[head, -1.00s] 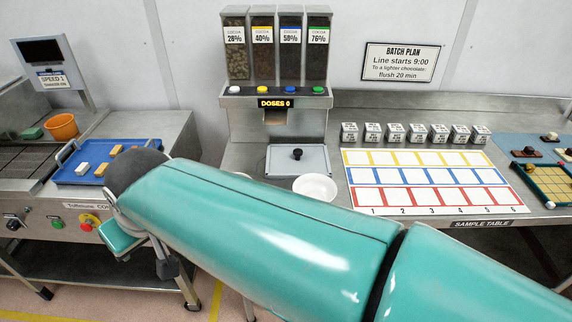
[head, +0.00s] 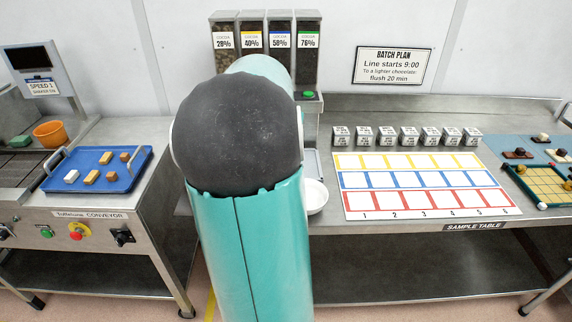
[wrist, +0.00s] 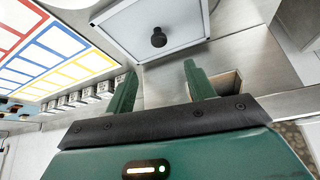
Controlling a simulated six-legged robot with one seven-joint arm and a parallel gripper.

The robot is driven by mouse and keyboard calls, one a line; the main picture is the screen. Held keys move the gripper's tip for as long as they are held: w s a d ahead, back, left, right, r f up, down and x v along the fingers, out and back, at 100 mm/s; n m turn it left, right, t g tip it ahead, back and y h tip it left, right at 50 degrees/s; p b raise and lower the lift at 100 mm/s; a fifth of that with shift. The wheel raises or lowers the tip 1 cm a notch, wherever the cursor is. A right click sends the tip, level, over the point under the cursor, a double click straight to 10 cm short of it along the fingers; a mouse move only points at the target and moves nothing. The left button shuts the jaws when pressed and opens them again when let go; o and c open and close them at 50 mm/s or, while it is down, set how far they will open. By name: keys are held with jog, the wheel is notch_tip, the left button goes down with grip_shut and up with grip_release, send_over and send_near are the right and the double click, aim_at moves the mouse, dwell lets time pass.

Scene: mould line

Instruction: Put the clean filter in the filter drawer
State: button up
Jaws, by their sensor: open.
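I cannot make out a clean filter or a filter drawer in either view. My gripper (wrist: 160,70) shows in the wrist view, its two green fingers apart with nothing between them. Beyond the fingertips is a pale grey panel with a metal rim (wrist: 185,22) and a round black knob (wrist: 158,38). A small open-topped box or chute (wrist: 230,82) shows beside the right finger; I see nothing clearly inside.
A white bowl (head: 316,196) stands on the counter beside my arm. Several labelled cubes (head: 408,136) line the back of the sample chart (head: 420,180). On the left, a blue tray (head: 130,172) holds several small blocks, near an orange bucket (head: 50,132). A gap separates the two benches.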

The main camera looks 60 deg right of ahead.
jog(key=x, duration=1.2)
jog(key=shift+f, duration=0.25)
grip_shut()
